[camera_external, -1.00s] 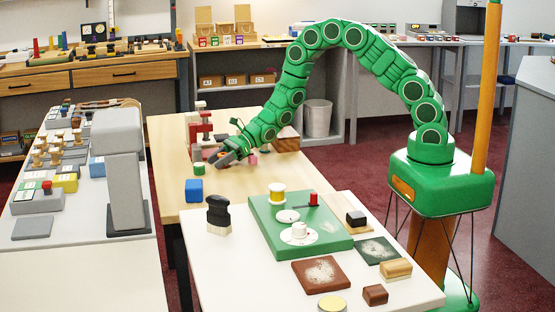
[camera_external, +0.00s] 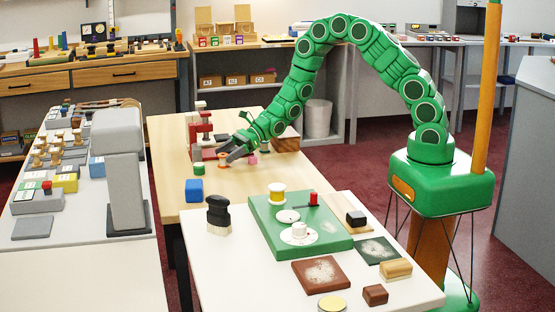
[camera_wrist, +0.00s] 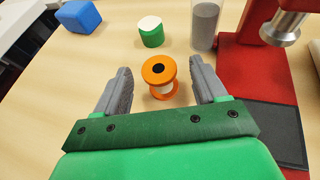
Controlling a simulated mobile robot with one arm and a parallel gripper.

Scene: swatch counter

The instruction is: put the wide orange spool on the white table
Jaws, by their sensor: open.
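The wide orange spool (camera_wrist: 159,77) stands upright on the wooden table in the wrist view, with a pale core and a dark hole in its top. It shows small and partly covered by the fingers in the external view (camera_external: 223,163). My gripper (camera_wrist: 159,72) is open, with one grey finger on each side of the spool and gaps between; whether either touches it I cannot tell. In the external view my gripper (camera_external: 229,152) is low over the wooden table. The white table (camera_external: 215,270) stands in front of the wooden one.
A green and white cylinder (camera_wrist: 151,32), a clear grey-filled glass (camera_wrist: 205,24) and a red stand (camera_wrist: 268,60) are near the spool. A blue block (camera_external: 194,190) lies nearer the white table. That table holds a green board (camera_external: 270,243) and several blocks; its front left is clear.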

